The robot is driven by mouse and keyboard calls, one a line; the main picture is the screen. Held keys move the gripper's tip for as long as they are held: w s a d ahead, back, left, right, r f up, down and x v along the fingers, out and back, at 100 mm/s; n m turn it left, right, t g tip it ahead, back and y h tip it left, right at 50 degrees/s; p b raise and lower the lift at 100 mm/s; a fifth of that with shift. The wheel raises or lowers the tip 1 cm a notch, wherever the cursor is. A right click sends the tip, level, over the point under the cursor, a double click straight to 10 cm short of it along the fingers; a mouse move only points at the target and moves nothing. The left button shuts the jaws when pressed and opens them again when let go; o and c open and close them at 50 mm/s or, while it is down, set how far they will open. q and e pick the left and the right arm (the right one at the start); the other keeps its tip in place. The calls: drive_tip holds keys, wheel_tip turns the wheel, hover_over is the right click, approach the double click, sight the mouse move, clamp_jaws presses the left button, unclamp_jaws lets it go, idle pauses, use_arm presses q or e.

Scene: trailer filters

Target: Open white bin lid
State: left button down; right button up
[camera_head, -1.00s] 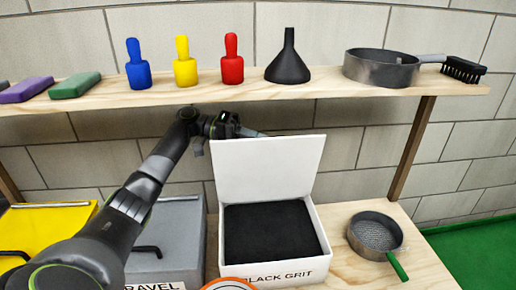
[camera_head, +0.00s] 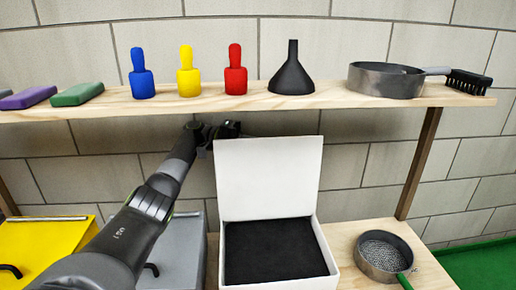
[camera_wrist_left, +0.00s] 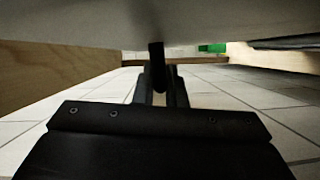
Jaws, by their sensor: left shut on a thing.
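The white bin (camera_head: 329,265) stands on the lower board, filled with black grit (camera_head: 275,250). Its white lid (camera_head: 268,180) stands upright at the bin's back edge, so the bin is open. My left arm reaches in from the left, and my left gripper (camera_head: 230,128) is at the lid's upper left corner, partly hidden behind it. In the left wrist view, my left gripper (camera_wrist_left: 162,88) is shut on a dark handle (camera_wrist_left: 156,62) under the pale lid surface. My right gripper is not in view.
A yellow bin (camera_head: 35,250) and a grey bin (camera_head: 185,250) stand left of the white bin. A sieve (camera_head: 382,257) lies to its right. The wooden shelf (camera_head: 330,98) above holds a black funnel (camera_head: 291,72), a pan (camera_head: 385,80) and several coloured tools.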

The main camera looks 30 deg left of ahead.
use_arm(q)
drive_tip(key=c, duration=1.5)
unclamp_jaws()
drive_tip(key=shift+s, duration=0.1)
